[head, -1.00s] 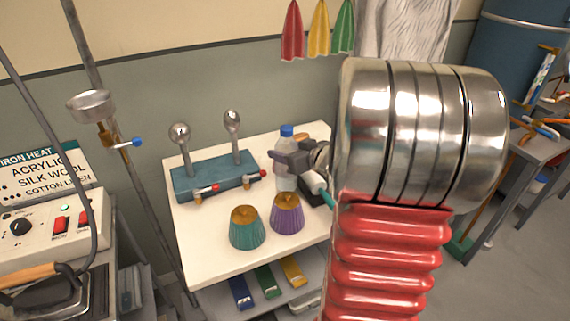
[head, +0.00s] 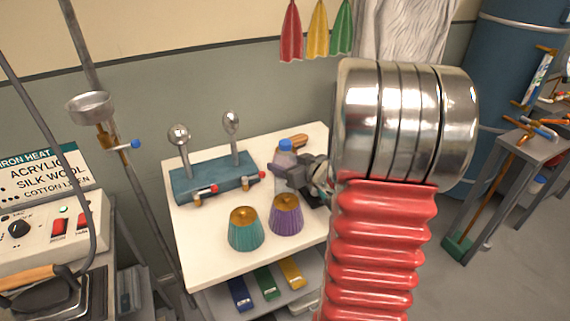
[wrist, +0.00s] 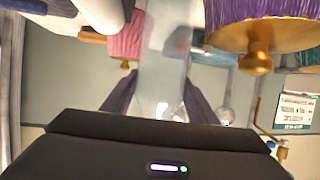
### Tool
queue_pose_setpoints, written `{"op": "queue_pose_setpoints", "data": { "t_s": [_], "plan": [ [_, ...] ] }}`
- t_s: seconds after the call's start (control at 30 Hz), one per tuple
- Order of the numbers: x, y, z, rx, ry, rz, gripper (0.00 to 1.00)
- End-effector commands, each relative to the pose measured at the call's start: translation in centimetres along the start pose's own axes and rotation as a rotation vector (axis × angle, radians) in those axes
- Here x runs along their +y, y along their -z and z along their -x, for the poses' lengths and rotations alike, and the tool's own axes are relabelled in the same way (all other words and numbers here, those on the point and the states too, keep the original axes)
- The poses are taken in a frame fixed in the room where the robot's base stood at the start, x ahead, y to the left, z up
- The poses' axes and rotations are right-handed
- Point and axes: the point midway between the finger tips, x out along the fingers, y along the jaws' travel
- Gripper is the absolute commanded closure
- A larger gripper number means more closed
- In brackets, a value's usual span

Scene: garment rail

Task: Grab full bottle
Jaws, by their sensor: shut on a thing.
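A clear bottle with a blue cap (head: 285,146) is at the back right of the white table. My gripper (head: 289,171) is shut on the bottle, below the cap. In the wrist view the translucent bottle (wrist: 163,75) runs between the two dark fingers (wrist: 158,103).
A blue block with metal spoon-like rods (head: 213,178) is to the left. A brown-handled item (head: 296,141) lies behind the bottle.

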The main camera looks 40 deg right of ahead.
Motion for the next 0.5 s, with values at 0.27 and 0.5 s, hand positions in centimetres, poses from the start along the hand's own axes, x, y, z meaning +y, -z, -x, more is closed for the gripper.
{"op": "queue_pose_setpoints", "data": {
  "t_s": [0.27,0.5],
  "plan": [
    [0.01,-0.18,-0.07,0.0,0.0,0.0,0.39],
    [0.02,-0.18,-0.07,0.0,0.0,0.0,0.28]
  ]
}}
